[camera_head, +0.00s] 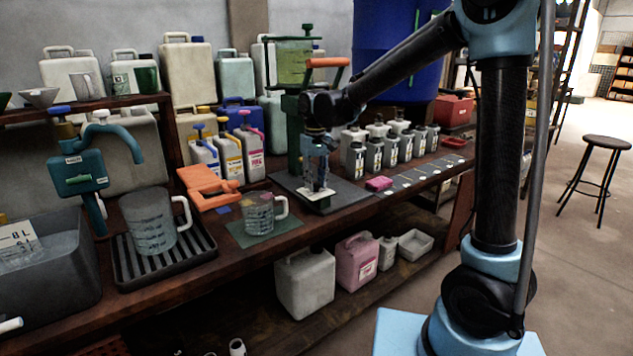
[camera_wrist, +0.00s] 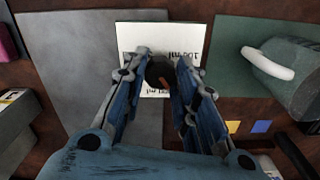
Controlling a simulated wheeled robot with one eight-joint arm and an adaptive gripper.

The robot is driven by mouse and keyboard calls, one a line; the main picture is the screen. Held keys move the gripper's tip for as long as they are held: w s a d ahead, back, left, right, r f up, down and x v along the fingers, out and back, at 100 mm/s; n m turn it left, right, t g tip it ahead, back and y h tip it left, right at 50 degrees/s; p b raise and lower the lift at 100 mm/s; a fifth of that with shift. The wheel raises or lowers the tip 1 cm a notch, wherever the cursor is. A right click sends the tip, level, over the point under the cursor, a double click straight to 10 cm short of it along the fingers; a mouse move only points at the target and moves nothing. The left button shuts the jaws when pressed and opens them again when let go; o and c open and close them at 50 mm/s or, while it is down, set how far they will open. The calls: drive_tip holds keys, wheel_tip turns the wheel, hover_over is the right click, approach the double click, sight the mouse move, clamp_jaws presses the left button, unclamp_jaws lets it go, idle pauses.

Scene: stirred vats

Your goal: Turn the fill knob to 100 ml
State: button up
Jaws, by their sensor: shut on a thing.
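The fill knob (camera_wrist: 157,71) is a small dark round knob with an orange mark, in the middle of a white dial plate (camera_wrist: 160,32). The plate carries printed labels; one at its right reads 100 ml, upside down in the wrist view, and another below ends in ml. The orange mark points down and slightly right in that view, away from the 100 ml label. My gripper (camera_wrist: 162,62) is shut on the knob, one finger on each side. In the head view my gripper (camera_head: 319,178) reaches down to the plate (camera_head: 318,197) at the green filling stand's base; the knob is hidden there.
A measuring jug (camera_head: 262,213) stands on a green mat (camera_head: 240,237) left of the plate. Small grey bottles (camera_head: 374,156) and a pink block (camera_head: 379,183) are to its right. An orange-handled lever (camera_head: 328,62) is above, near my arm.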

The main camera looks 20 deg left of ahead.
sight(316, 182)
drive_tip(key=n, duration=0.6)
drive_tip(key=shift+w+n, duration=0.1)
drive_tip(key=shift+n, duration=0.2)
idle(0.5)
drive_tip(key=o, duration=1.1)
wheel_tip(316, 182, up, 12)
drive_tip(key=shift+f, duration=0.1)
